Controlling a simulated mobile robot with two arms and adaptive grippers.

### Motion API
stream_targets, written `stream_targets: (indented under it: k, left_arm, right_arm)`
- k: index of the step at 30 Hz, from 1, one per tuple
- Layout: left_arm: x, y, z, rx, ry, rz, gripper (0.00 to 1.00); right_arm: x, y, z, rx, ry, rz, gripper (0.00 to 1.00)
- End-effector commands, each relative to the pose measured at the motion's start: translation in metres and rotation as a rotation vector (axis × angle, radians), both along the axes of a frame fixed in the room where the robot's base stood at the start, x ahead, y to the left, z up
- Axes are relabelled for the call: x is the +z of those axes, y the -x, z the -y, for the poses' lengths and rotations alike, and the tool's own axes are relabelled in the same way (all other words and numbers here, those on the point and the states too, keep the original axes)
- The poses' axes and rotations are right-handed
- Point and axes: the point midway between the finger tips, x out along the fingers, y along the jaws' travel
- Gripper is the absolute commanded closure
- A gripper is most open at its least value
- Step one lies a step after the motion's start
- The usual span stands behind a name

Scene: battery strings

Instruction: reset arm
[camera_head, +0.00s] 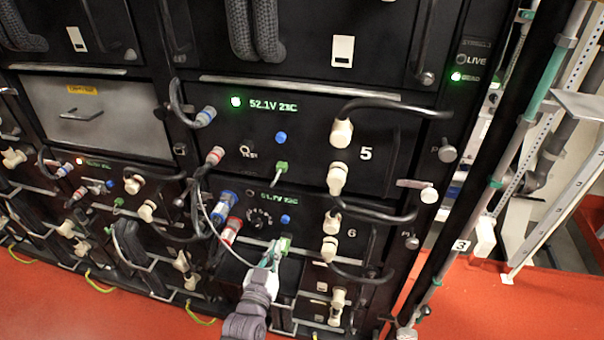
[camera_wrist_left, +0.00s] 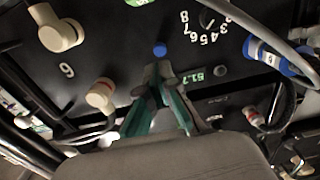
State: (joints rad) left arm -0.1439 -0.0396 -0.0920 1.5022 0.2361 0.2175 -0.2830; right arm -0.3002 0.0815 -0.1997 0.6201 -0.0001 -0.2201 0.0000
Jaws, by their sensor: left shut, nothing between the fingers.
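My left gripper (camera_head: 274,252) reaches up from the bottom of the head view, in front of the lower part of the battery module marked 6 (camera_head: 300,205). Its fingers are shut and empty. In the left wrist view the closed fingertips (camera_wrist_left: 158,72) point at the module's front, just below a blue button (camera_wrist_left: 160,49) and beside the green display (camera_wrist_left: 193,78). In the head view a green connector (camera_head: 284,243) is close by the fingertips; I cannot tell whether they touch. My right gripper is not in view.
Module 5 (camera_head: 372,125) sits above with a lit display. Cream plugs with black cables (camera_head: 342,132) stand out on the right; blue and red plugs (camera_head: 224,207) with a loose thin cable hang left of my gripper. A rack post (camera_head: 530,110) stands right. Red floor (camera_head: 520,315) is open at the lower right.

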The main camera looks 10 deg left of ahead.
Motion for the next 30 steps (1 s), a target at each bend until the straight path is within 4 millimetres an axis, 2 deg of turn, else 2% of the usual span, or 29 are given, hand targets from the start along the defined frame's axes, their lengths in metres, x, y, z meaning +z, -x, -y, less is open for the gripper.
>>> stream_targets:
  k: [4, 7, 8, 11, 12, 14, 15, 17, 18, 20, 21, 23, 24, 27, 30]
  left_arm:
    - [-0.005, 0.001, 0.0, -0.003, -0.001, -0.012, 1.0]
    - [-0.032, 0.009, 0.003, -0.016, -0.009, -0.074, 1.0]
    - [-0.045, 0.013, 0.004, -0.023, -0.013, -0.107, 1.0]
    - [-0.104, 0.038, 0.008, -0.053, -0.026, -0.251, 1.0]
    - [-0.131, 0.051, 0.009, -0.065, -0.034, -0.319, 1.0]
    - [-0.171, 0.076, 0.009, -0.082, -0.044, -0.425, 1.0]
    - [-0.197, 0.094, 0.009, -0.093, -0.052, -0.494, 1.0]
    - [-0.233, 0.123, 0.007, -0.106, -0.063, -0.598, 1.0]
    - [-0.255, 0.144, 0.005, -0.114, -0.072, -0.667, 1.0]
    - [-0.286, 0.179, 0.001, -0.124, -0.083, -0.771, 1.0]
    - [-0.306, 0.203, -0.003, -0.129, -0.092, -0.838, 1.0]
    - [-0.332, 0.24, -0.01, -0.135, -0.107, -0.94, 1.0]
    - [-0.348, 0.266, -0.015, -0.138, -0.116, -1.008, 1.0]
    - [-0.379, 0.331, -0.028, -0.142, -0.141, -1.168, 1.0]
    - [-0.399, 0.387, -0.042, -0.141, -0.165, -1.299, 1.0]
  right_arm:
    - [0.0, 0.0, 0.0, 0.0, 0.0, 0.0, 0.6]
    - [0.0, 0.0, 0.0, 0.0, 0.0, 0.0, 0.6]
    - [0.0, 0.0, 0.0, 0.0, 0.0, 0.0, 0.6]
    - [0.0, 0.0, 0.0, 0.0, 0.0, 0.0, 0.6]
    - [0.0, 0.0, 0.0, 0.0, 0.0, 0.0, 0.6]
    - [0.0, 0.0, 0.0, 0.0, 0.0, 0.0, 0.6]
    - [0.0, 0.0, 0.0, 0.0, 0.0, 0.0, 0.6]
    - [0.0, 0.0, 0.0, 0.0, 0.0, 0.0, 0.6]
    - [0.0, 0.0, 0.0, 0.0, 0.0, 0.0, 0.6]
    - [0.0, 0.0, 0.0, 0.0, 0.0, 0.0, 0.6]
    - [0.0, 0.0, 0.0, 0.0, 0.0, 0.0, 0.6]
    - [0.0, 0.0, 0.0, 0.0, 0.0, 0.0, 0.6]
    - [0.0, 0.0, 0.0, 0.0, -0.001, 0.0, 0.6]
    - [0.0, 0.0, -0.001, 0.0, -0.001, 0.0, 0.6]
    - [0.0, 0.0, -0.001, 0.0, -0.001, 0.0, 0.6]
